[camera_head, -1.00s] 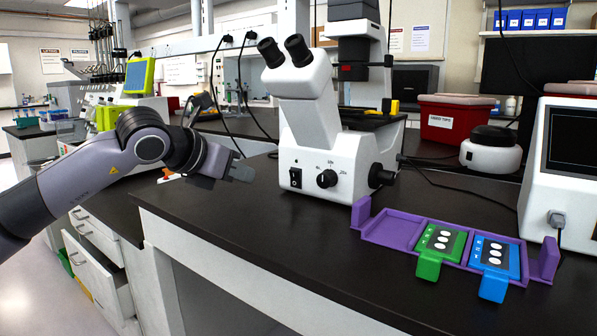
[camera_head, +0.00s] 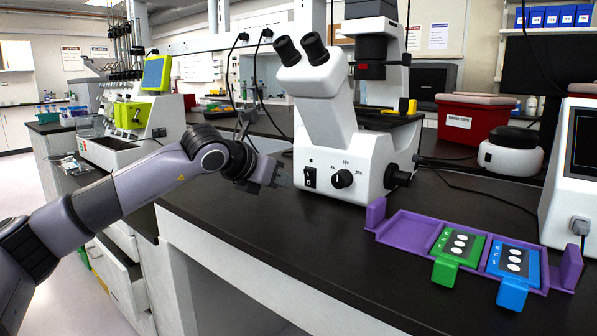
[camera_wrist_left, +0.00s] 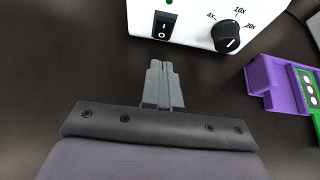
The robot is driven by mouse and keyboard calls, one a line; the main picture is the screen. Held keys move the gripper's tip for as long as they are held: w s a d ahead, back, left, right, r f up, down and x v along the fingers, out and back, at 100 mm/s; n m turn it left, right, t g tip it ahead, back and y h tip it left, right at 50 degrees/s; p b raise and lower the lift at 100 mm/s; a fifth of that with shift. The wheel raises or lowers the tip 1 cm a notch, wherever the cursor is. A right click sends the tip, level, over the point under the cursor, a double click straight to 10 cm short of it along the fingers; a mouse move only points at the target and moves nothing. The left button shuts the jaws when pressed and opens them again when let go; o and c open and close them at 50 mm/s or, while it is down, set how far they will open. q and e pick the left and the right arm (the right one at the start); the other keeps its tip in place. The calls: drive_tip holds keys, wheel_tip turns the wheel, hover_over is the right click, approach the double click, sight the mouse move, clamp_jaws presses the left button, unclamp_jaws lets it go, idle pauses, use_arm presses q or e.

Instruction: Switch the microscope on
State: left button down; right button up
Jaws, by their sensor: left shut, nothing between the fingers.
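The white microscope (camera_head: 330,120) stands on the black bench in the head view, with black eyepieces on top. On its front face are a black rocker power switch (camera_head: 310,177) and a black magnification knob (camera_head: 342,178). The wrist view shows the switch (camera_wrist_left: 164,26), marked I and O, with a small green dot above it. My left gripper (camera_head: 283,177) is shut and empty. It is just left of the switch in the head view; in the wrist view its fingertips (camera_wrist_left: 160,64) point at the switch with a small gap. My right gripper is not in view.
A purple holder (camera_head: 410,232) with a green slide carrier (camera_head: 457,254) and a blue one (camera_head: 514,270) lies to the right. A red box (camera_head: 472,121) and a white round device (camera_head: 510,152) stand behind. Bare bench lies in front of the microscope.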

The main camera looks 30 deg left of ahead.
sight(308, 174)
use_arm(q)
drive_tip(key=w, duration=0.4)
drive_tip(key=shift+d+f+p, duration=0.2)
drive_tip(key=shift+f+p, duration=0.05)
drive_tip(key=shift+p, duration=0.1)
drive_tip(key=shift+w+d+r, duration=0.1)
drive_tip(key=shift+w+r, duration=0.1)
drive_tip(key=shift+w, duration=0.85)
drive_tip(key=shift+w+r+p, duration=0.2)
drive_tip(key=shift+r+p, duration=0.25)
drive_tip(key=shift+p, duration=0.75)
drive_tip(key=shift+w+f+g, duration=0.1)
drive_tip(key=shift+f+g, duration=0.2)
drive_tip(key=shift+r, duration=0.1)
